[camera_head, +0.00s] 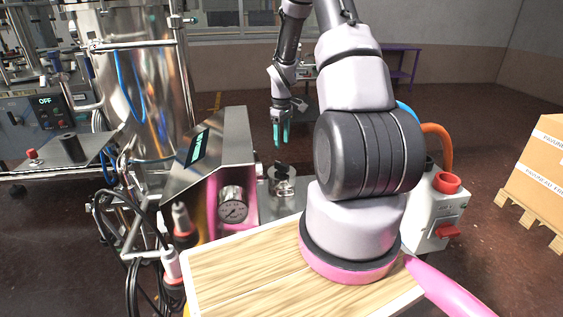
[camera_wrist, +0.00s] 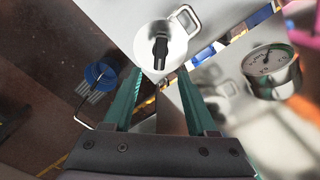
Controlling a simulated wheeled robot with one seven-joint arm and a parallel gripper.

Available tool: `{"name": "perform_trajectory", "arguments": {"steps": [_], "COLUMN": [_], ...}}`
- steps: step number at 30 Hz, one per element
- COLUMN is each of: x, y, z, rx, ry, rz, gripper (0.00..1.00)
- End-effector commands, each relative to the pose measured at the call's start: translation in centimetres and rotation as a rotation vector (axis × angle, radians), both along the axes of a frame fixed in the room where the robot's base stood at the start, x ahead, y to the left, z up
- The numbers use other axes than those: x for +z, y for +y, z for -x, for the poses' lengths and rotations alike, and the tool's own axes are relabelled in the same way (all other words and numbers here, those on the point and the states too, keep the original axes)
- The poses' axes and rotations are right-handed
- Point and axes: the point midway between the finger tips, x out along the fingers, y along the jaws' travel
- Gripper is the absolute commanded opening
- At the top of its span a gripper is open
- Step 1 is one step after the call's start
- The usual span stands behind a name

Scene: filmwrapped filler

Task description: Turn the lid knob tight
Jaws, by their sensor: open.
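The lid knob (camera_wrist: 159,50) is a black bar-shaped grip on a round silver lid (camera_wrist: 178,44), seen from above in the wrist view. In the head view the dark knob (camera_head: 281,168) stands on the small silver lid (camera_head: 284,187), right of the metal cabinet. My gripper (camera_head: 281,136) is open, with teal fingers pointing down above the knob and apart from it. In the wrist view the two teal fingers of my gripper (camera_wrist: 162,88) are spread, with nothing between them. The knob lies beyond the fingertips.
A metal cabinet (camera_head: 222,150) with a display and a pressure gauge (camera_head: 233,205) stands left of the lid. The gauge also shows in the wrist view (camera_wrist: 270,66). A large steel tank (camera_head: 136,80) is behind left. Cables hang at the left. A boxed pallet (camera_head: 541,170) stands far right.

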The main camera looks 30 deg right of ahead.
Motion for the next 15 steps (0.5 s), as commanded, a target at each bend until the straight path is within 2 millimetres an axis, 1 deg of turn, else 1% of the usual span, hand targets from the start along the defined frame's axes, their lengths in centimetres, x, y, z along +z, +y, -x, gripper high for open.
{"name": "perform_trajectory", "arguments": {"steps": [9,12,15], "x": [-5.9,-7.5,-8.7], "y": [0.1,0.1,0.1], "z": [0.1,0.1,0.1], "rx": [-0.003,-0.003,-0.002], "ry": [0.004,0.004,0.002], "rz": [-0.001,0.000,0.000], "gripper": [0.57,0.57,0.57]}}
